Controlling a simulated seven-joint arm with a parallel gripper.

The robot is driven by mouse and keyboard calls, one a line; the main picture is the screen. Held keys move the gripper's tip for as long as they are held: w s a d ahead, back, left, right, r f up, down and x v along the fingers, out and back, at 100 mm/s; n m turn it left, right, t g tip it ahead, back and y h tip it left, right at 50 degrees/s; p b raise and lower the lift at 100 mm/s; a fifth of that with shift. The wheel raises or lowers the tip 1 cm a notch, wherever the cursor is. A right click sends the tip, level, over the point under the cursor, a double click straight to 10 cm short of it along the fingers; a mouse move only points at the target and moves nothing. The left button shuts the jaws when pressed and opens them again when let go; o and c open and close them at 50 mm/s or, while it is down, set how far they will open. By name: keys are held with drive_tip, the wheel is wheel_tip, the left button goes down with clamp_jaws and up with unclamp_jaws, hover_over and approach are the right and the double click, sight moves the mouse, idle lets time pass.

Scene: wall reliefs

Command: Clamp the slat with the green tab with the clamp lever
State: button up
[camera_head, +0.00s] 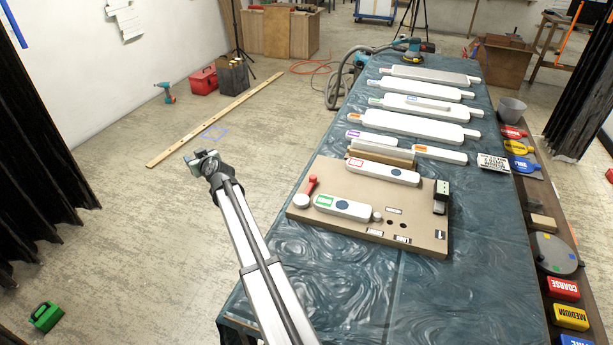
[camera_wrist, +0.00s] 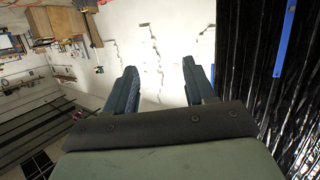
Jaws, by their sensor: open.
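A white slat with a green tab (camera_head: 345,208) lies near the front edge of a tan board (camera_head: 405,235) on the table. A red lever (camera_head: 312,186) stands up from a round white base (camera_head: 301,201) at the board's left edge, beside the green-tab end of the slat. A second white slat with a red tab (camera_head: 383,172) lies farther back on the board. My gripper (camera_head: 203,158) is raised left of the table, well apart from the board. In the wrist view, its two fingers (camera_wrist: 160,88) are spread with nothing between them, facing a white wall.
Several more white slats (camera_head: 415,103) lie in rows on the blue-covered table (camera_head: 360,285) behind the board. A black block-like fixture (camera_head: 441,194) stands at the board's right edge. A shelf with coloured labelled boxes (camera_head: 569,317) runs along the right. The table's front is clear.

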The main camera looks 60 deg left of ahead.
drive_tip(key=w+r+m+t+y, duration=0.1)
drive_tip(key=w+r+t, duration=0.1)
drive_tip(key=w+r, duration=0.65)
drive_tip(key=m+t+h, duration=0.2)
drive_tip(key=m+h, duration=0.1)
drive_tip(key=h, duration=0.8)
hover_over(315, 176)
drive_tip(key=d, duration=0.5)
drive_tip(key=f, duration=0.2)
drive_tip(key=x, duration=0.8)
drive_tip(key=s+x, duration=0.1)
drive_tip(key=x, duration=0.3)
drive_tip(key=shift+f, duration=0.35)
drive_tip(key=shift+c, duration=0.4)
drive_tip(key=shift+w+d, duration=0.1)
drive_tip(key=shift+w, duration=0.05)
clamp_jaws()
